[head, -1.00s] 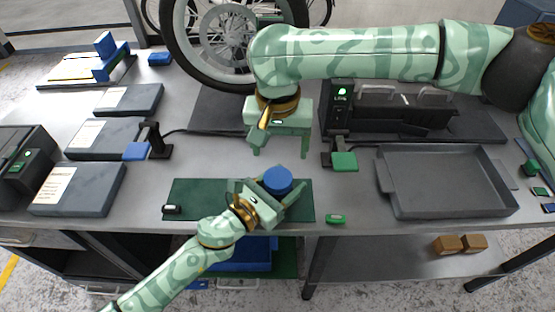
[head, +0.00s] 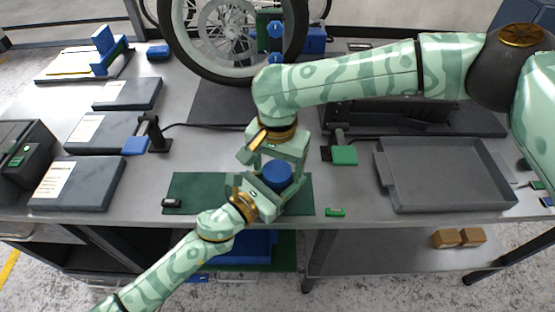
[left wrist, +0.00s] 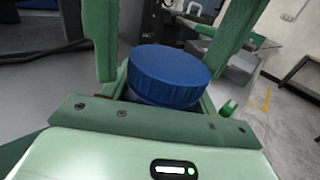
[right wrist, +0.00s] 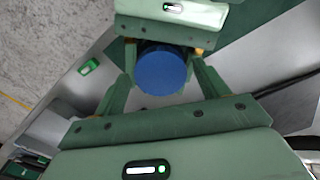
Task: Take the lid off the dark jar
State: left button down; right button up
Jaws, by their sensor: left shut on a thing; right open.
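The jar's round blue lid (head: 276,175) is in the head view at the right part of the green mat (head: 215,190). The dark jar body under it is almost wholly hidden. My left gripper (head: 272,190) is shut on the jar below the lid; in the left wrist view the ribbed lid (left wrist: 168,76) stands above its jaws. My right gripper (head: 283,165) is open, pointing down from behind the jar. In the right wrist view the lid (right wrist: 161,69) lies beyond and between its spread fingers (right wrist: 163,85), with no contact that I can make out.
A grey tray (head: 385,178) stands to the right. A green block (head: 344,155) on a stand and a small green item (head: 335,212) are nearby. A small black item (head: 172,203) lies at the mat's left end. A bicycle wheel (head: 290,75) stands behind.

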jog(key=shift+c, duration=0.2)
jog(key=c, duration=1)
jog(key=shift+o, duration=0.2)
jog(key=n, duration=0.3)
jog(key=o, duration=1.1)
jog(key=shift+r, duration=0.1)
